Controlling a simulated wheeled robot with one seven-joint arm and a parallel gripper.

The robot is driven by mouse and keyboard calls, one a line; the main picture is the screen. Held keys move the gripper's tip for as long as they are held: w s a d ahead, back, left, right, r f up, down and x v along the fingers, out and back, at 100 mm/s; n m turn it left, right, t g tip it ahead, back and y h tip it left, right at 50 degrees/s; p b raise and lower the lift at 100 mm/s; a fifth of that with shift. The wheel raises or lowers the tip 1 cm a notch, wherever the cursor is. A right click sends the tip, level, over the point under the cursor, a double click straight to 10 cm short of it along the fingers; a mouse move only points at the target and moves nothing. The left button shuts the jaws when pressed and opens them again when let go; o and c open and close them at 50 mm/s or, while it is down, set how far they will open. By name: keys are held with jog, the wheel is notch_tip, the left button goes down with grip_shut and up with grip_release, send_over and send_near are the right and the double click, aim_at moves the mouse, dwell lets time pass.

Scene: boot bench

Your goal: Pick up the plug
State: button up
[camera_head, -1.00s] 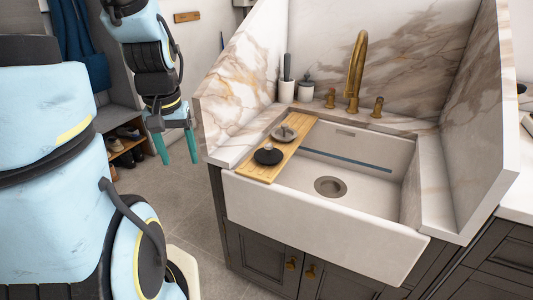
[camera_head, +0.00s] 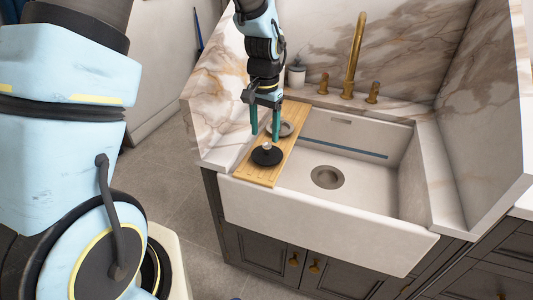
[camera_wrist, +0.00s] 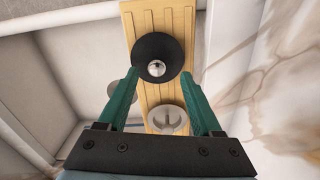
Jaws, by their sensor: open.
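The plug, a black disc with a small silver knob (camera_head: 267,156), lies on the wooden board (camera_head: 258,176) across the left side of the sink. In the wrist view the plug (camera_wrist: 156,48) shows just beyond and between my fingertips, knob facing the camera. My gripper (camera_head: 265,137) is open and empty, with green fingers pointing down over the board. The fingertips appear above the plug, slightly behind it; the exact gap is unclear. A grey round strainer-like piece (camera_wrist: 167,120) lies on the board behind the plug, partly hidden by a finger in the head view.
The white sink basin (camera_head: 330,225) with a round drain (camera_head: 327,177) lies to the right of the board. A brass faucet (camera_head: 354,60) and handles stand behind it. Marble panels (camera_head: 220,100) rise at left, back and right. A white pot (camera_head: 297,76) stands at the back left.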

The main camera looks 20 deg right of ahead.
aim_at(267, 144)
jog(key=shift+d+f+p, duration=0.15)
jog(key=shift+f+p, duration=0.35)
jog(key=shift+f, duration=0.9)
jog(key=shift+d+f+p, duration=0.15)
jog(key=shift+f+p, duration=0.35)
jog(key=shift+f, duration=0.85)
grip_shut()
